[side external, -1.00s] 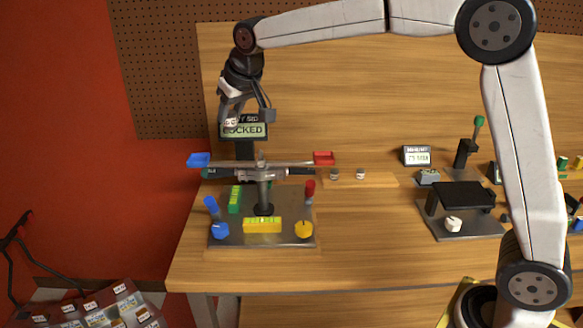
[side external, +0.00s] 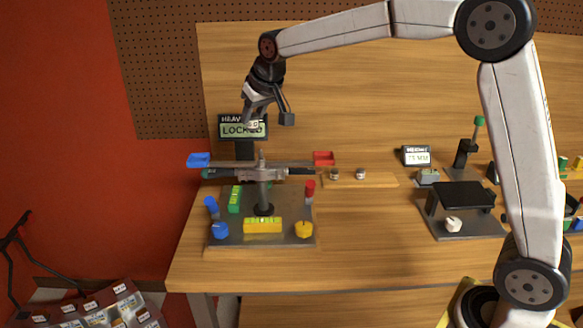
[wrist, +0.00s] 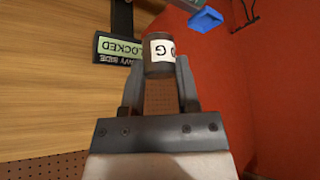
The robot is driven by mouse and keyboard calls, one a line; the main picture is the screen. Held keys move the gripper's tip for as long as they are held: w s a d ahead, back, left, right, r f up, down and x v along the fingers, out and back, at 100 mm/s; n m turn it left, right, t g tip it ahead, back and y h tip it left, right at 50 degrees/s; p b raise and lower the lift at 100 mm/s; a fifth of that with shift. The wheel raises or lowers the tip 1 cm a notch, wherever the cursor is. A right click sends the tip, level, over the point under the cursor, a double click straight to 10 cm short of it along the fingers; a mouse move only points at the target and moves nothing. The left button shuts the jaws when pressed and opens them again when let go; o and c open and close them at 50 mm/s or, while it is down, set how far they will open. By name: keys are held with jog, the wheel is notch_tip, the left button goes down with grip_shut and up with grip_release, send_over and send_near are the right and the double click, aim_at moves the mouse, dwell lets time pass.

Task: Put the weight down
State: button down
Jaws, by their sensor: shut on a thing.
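My gripper (wrist: 161,75) is shut on a small dark cylindrical weight (wrist: 160,45) with a white label; only a "G" and part of another character show. In the side external view my gripper (side external: 252,124) holds the weight in the air above the balance beam (side external: 225,163), in front of the display reading "LOCKED" (side external: 230,131). The beam looks about level, with a blue pan (side external: 199,160) at its left end and a red pan (side external: 323,158) at its right end. Both pans look empty. Two more small weights (side external: 334,174) (side external: 361,173) stand on a wooden strip.
The balance base (side external: 275,237) carries blue, yellow, green and red parts. To the right stand a black raised platform (side external: 461,194), a second display (side external: 416,155) and a green-topped lever (side external: 478,121). The table is bare between the base and the platform.

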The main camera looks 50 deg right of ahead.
jog(key=s+d+f+m+h, duration=0.1)
jog(key=s+d+f, duration=0.15)
jog(key=d, duration=0.55)
jog(key=s+d+f+m, duration=0.2)
jog(key=d+f, duration=0.2)
jog(key=d, duration=0.3)
jog(key=s+d+f+m+h, duration=0.1)
jog(key=s+d+f, duration=0.2)
jog(key=d, duration=0.5)
jog(key=s+d+f+m+g+h, duration=0.1)
jog(key=s+d+f+m, duration=0.1)
jog(key=s+d, duration=0.5)
jog(key=s+d+f+m, duration=0.2)
jog(key=s+d+f, duration=0.3)
jog(key=s+d, duration=0.2)
jog(key=shift+s+d+g+h, duration=0.35)
jog(key=shift+s+g+h, duration=0.05)
jog(key=shift+s, duration=0.4)
jog(key=shift+w, duration=0.1)
jog(key=w+d+f, duration=0.2)
jog(key=w, duration=0.1)
jog(key=w+d+f, duration=0.6)
jog(key=shift+w+f, duration=0.15)
jog(key=shift+w, duration=0.15)
jog(key=shift+w+d+f, duration=0.3)
jog(key=shift+d+f, duration=0.05)
jog(key=shift+f, duration=0.1)
